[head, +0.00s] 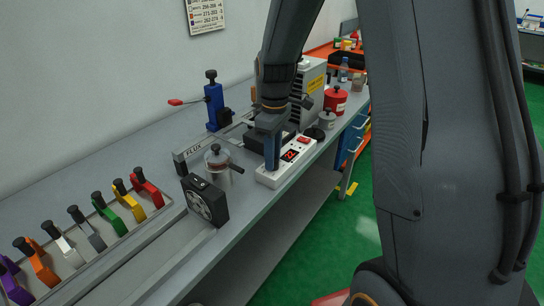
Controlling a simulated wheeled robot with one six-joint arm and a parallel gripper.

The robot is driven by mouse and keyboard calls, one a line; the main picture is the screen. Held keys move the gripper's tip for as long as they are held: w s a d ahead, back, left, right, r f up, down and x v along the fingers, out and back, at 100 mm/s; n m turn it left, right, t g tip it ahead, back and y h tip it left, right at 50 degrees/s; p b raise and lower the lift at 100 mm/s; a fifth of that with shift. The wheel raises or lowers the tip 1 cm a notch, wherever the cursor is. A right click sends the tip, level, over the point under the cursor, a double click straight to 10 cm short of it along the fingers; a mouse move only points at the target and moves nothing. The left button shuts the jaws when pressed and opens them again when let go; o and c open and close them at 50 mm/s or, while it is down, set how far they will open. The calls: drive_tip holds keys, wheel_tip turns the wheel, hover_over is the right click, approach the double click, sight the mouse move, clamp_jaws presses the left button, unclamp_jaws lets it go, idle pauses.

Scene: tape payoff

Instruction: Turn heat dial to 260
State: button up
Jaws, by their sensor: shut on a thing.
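A white control box (297,164) lies near the front edge of the grey bench. It has a small dark display with red digits (290,155), too small to read, and a red switch (304,140). My gripper (271,165) points down onto the left part of this box, left of the display. It is shut on the heat dial, which its fingers hide. The dial's pointer and marks cannot be seen.
A black fan-like box (205,201) and a lidded metal pot (217,167) stand close left of my gripper. A row of coloured-handled tools (98,212) sits further left. Red (335,100) and white (326,119) containers stand to the right. Bare bench (125,155) lies along the wall.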

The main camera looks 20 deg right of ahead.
drive_tip(key=shift+m, duration=0.4)
drive_tip(key=m+p, duration=0.2)
drive_tip(key=m, duration=0.1)
drive_tip(key=shift+s+m, duration=0.1)
drive_tip(key=shift+m, duration=0.3)
drive_tip(key=m+p, duration=0.2)
drive_tip(key=m, duration=0.3)
drive_tip(key=m+p, duration=0.2)
drive_tip(key=m, duration=0.3)
drive_tip(key=shift+s+d+m+t, duration=0.1)
drive_tip(key=shift+d+m+t, duration=0.05)
drive_tip(key=shift+m+t, duration=0.2)
drive_tip(key=shift+s+m+p, duration=0.1)
drive_tip(key=shift+m+p, duration=0.8)
drive_tip(key=shift+m, duration=1.35)
drive_tip(key=o, duration=1)
drive_tip(key=shift+o, duration=0.2)
